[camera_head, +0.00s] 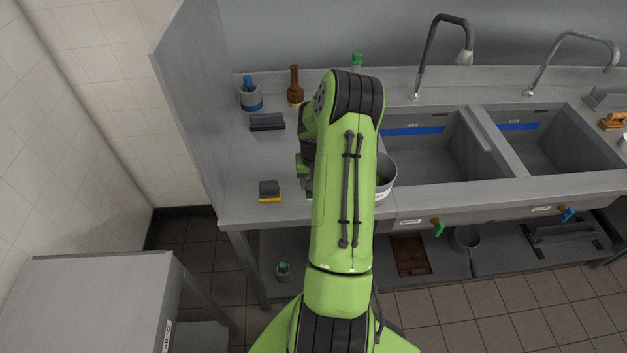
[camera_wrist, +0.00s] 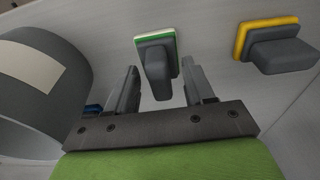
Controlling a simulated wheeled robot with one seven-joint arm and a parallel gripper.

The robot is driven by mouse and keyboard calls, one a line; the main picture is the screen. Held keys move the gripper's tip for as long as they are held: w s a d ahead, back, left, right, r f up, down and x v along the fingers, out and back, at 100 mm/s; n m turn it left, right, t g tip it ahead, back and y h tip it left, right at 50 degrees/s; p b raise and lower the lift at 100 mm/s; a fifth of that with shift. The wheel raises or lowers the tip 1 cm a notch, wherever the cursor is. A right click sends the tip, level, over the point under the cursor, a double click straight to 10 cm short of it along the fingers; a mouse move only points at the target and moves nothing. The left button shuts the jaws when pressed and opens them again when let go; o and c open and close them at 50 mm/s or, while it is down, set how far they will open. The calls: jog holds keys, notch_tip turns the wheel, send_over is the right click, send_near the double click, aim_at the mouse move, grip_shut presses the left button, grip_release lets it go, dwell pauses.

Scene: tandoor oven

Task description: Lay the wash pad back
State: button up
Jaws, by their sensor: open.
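A pad with a green and white base and a grey handle (camera_wrist: 156,68) rests on the steel counter in the wrist view. My gripper (camera_wrist: 161,80) is open, with a finger on either side of the grey handle. I cannot tell whether the fingers touch it. A second pad, with a yellow base and grey handle (camera_wrist: 276,48), lies to the right, outside the fingers. It also shows near the counter's front edge in the head view (camera_head: 269,191). My arm hides most of the gripper and the green pad in the head view. I cannot tell which pad is the wash pad.
A grey round container (camera_wrist: 40,70) with a pale label stands close left of my gripper. A dark block (camera_head: 267,122), a blue-topped pot (camera_head: 250,97) and a brown bottle-shaped thing (camera_head: 295,88) stand behind. Sinks (camera_head: 425,145) lie right; a side panel (camera_head: 195,90) bounds the left.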

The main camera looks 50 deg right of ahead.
notch_tip(320, 180, up, 12)
jog(key=a, duration=0.1)
jog(key=shift+s, duration=0.45)
